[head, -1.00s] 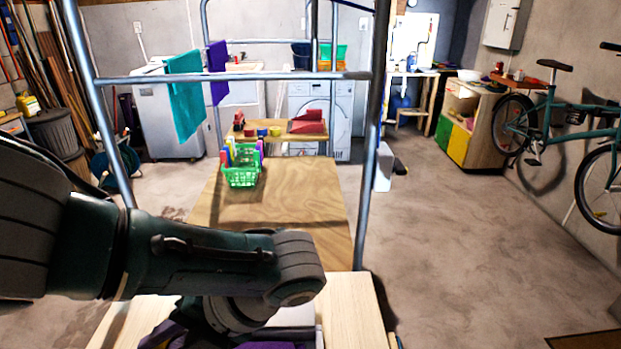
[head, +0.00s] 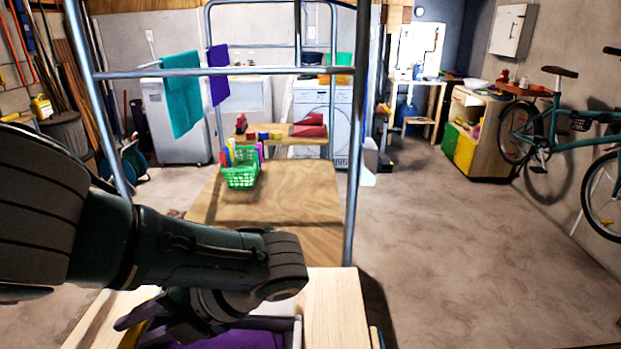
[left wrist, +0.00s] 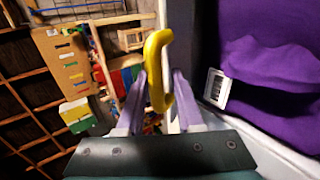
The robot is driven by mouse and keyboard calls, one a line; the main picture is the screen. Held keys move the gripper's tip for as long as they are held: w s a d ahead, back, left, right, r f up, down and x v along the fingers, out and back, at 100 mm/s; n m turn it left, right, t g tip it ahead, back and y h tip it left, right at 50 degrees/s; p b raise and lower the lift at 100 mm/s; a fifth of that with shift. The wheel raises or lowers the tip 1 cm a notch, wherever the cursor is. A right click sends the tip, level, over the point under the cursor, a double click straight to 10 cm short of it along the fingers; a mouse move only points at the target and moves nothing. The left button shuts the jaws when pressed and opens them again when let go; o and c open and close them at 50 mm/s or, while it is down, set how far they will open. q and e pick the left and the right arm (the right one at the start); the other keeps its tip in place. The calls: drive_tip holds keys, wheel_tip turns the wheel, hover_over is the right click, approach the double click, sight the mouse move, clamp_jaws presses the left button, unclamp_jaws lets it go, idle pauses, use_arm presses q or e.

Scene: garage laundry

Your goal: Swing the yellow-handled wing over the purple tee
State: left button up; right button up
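The purple tee (head: 225,340) lies in a pale tray-like board at the bottom of the head view. In the left wrist view the tee (left wrist: 270,75) fills the right side, with a white label on it, beside the board's pale edge (left wrist: 265,145). The yellow handle (left wrist: 155,70) stands between the two fingers of my left gripper (left wrist: 160,80). The fingers are apart, one on each side of the handle, and a gap shows on its right. In the head view my left gripper (head: 145,325) is low at the board's left side, partly hidden by my arm. My right gripper is not in view.
The board is on a light wooden table (head: 335,310). Beyond it are a lower wooden surface (head: 265,200) with a green basket (head: 240,176), and a metal rack frame (head: 356,150) with hanging teal and purple cloths. The floor at right is clear.

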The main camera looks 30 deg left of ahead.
use_arm(q)
drive_tip(key=v, duration=1)
idle(0.4)
